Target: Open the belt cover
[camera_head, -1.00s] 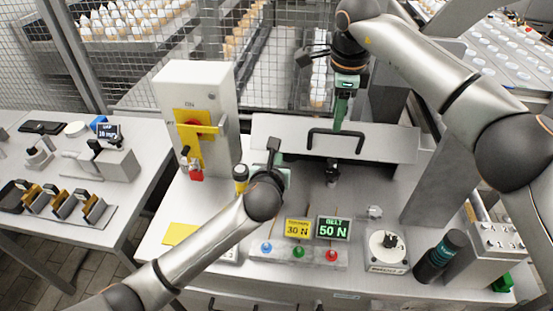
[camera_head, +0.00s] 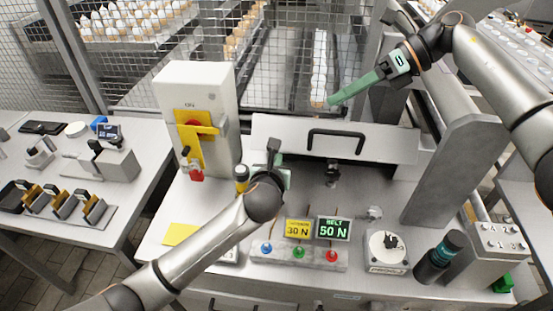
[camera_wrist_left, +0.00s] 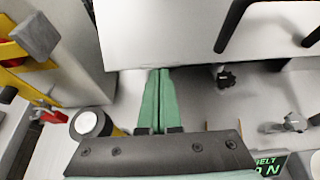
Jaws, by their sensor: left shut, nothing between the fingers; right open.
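The belt cover is a pale panel (camera_head: 385,144) with a black bar handle (camera_head: 335,133), in the middle of the head view. It leans at a slant above the bench top. The handle also shows in the left wrist view (camera_wrist_left: 238,22). My left gripper (camera_wrist_left: 159,72) has its green fingers shut together and empty, with the tips at the panel's lower edge, left of the handle; contact is unclear.
A white switch box (camera_head: 195,85) with a yellow lever plate stands left of the cover. In front are the 30 N and 50 N displays (camera_head: 333,229), coloured buttons, a round dial (camera_head: 387,250) and a dark cylinder (camera_head: 440,256). A wire fence (camera_head: 130,90) runs behind.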

